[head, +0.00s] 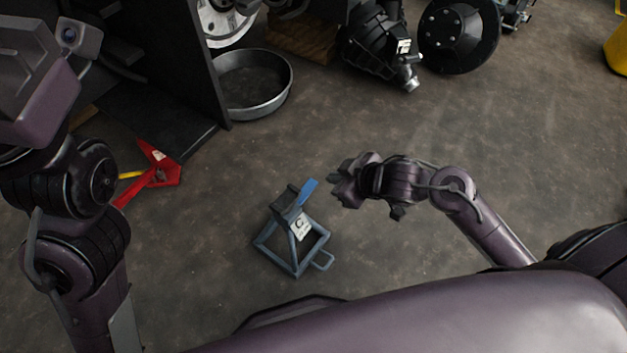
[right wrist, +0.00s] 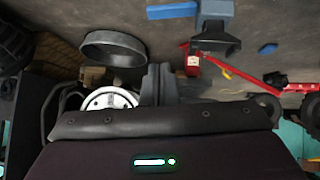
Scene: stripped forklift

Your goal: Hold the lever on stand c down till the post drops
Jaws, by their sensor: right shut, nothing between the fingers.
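The stand marked C (head: 318,244) is a small blue-grey frame on the floor in the middle of the head view. Its dark post (head: 284,198) stands up out of the top, and its dark head shows in the right wrist view (right wrist: 214,40). The bright blue lever (head: 307,192) slants up to the right beside the post; a blue bar, probably this lever, shows in the right wrist view (right wrist: 172,11). My right gripper (head: 338,190) is shut and empty, just right of the lever, with a small apparent gap. My left arm is at the left; its fingers are not visible.
A red metal piece (head: 160,174) lies on the floor left of the stand. A round metal pan (head: 262,108) is behind it, beside a dark upright panel (head: 190,60). Dark machine parts (head: 380,45) lie at the back. The floor right of my right arm is clear.

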